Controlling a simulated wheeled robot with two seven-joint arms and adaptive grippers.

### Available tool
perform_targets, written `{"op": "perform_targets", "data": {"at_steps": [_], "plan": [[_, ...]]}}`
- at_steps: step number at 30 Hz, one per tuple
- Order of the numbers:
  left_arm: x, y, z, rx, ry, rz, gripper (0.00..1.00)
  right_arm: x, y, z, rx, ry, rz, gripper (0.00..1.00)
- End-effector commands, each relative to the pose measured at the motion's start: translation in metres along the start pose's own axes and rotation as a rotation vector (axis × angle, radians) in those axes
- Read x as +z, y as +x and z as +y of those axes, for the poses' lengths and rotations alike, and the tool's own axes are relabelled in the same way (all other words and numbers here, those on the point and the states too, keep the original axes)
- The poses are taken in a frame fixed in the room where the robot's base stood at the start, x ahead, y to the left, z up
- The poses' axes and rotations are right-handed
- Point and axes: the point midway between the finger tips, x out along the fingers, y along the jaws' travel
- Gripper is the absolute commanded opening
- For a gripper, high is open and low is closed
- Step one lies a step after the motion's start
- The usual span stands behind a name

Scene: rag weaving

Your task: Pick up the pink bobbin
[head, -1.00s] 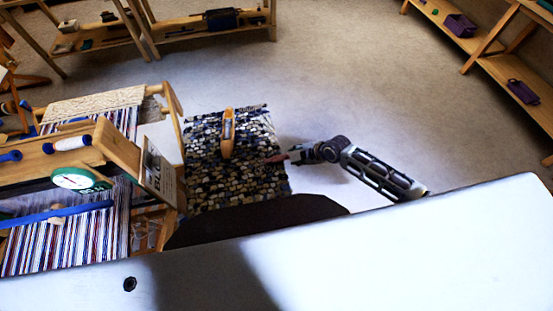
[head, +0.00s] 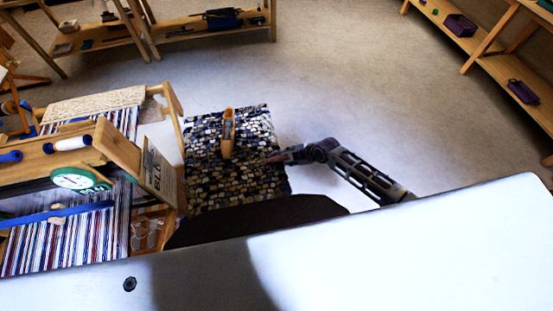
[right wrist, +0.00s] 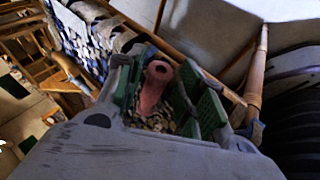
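The pink bobbin (right wrist: 155,88) shows in the right wrist view, between the green-padded fingers of my right gripper (right wrist: 168,92). Its round end with a dark hole faces the camera. Gaps show between the bobbin and the pads, so the gripper looks open around it. In the head view my right gripper (head: 284,156) is low over the right edge of the woven rag rug (head: 215,182), and the bobbin is small and dark there, partly hidden by the fingers. My left gripper is not in view.
A wooden shuttle (head: 228,135) lies on the rug. A loom (head: 120,148) with striped cloth, a green-rimmed clock (head: 73,179) and spools stands at the left. A large pale surface (head: 400,250) fills the front. Open floor (head: 350,90) lies beyond, with shelves (head: 480,40) at the right.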

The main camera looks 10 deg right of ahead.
Motion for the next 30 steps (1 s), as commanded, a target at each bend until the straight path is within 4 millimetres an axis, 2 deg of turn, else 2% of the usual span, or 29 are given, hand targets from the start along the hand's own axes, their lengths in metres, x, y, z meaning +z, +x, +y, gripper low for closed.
{"op": "perform_targets", "data": {"at_steps": [6, 19, 26, 30], "plan": [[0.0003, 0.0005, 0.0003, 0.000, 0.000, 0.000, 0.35, -0.0005, 0.0075, 0.0003, 0.001, 0.000, 0.000, 0.38], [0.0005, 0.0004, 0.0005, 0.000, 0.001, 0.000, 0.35, -0.0002, 0.0073, 0.0000, 0.000, 0.000, 0.000, 0.38], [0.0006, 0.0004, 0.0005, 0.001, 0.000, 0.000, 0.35, -0.0002, 0.0073, -0.0001, 0.000, 0.000, 0.000, 0.08], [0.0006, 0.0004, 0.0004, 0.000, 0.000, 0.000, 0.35, -0.0002, 0.0072, 0.0000, 0.000, 0.000, 0.000, 0.08]]}}
